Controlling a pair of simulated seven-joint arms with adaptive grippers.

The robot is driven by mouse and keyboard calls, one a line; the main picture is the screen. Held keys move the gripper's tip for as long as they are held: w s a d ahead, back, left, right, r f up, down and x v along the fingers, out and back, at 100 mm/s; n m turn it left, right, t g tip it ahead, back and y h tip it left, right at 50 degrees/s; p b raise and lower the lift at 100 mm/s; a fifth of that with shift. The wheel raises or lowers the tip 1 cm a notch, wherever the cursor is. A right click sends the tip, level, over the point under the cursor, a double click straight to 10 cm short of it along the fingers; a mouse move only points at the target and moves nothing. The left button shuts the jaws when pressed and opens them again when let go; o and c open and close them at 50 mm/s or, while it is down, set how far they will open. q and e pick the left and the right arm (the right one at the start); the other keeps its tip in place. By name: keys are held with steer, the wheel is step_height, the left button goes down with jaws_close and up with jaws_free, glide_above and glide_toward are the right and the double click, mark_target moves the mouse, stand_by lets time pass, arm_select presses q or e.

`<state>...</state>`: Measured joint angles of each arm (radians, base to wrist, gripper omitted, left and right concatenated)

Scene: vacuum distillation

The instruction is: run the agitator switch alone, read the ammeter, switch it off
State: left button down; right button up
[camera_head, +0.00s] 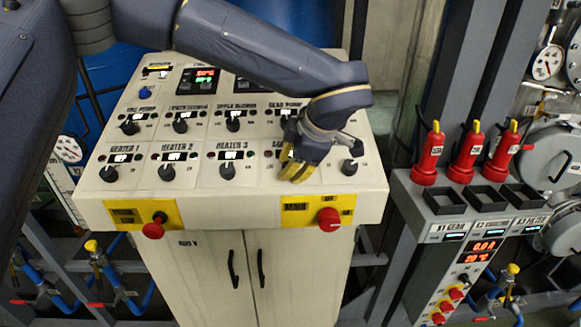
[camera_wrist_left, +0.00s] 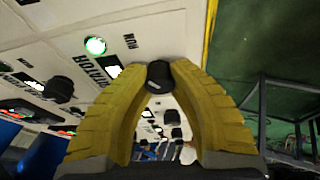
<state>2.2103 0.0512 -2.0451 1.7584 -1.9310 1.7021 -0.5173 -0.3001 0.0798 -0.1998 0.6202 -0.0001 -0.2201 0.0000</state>
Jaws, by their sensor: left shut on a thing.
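My left gripper (camera_head: 291,178) reaches down onto the sloped cream control console (camera_head: 250,205), at the front-row switch right of HEATER 3. It hides most of that switch and its label in the head view. In the left wrist view, the two yellow fingers (camera_wrist_left: 158,72) are shut on the black agitator knob (camera_wrist_left: 158,78). Part of an agitator label and the word RUN show beside it, with a lit greenish lamp (camera_wrist_left: 95,46). A red display (camera_head: 485,246) on the right-hand cabinet appears to read 0.0 A. My right gripper is not in view.
Other black knobs, such as the HEATER 3 knob (camera_head: 227,172) and the front-right knob (camera_head: 349,167), stand close by. Red stop buttons (camera_head: 329,219) (camera_head: 154,229) sit on the console's front edge.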

arm_select(q)
steer(key=shift+a, duration=0.15)
steer(key=c, duration=1.3)
jaws_free()
steer(key=shift+o, duration=1.3)
steer(key=shift+r, duration=0.1)
steer(key=v, duration=1.2)
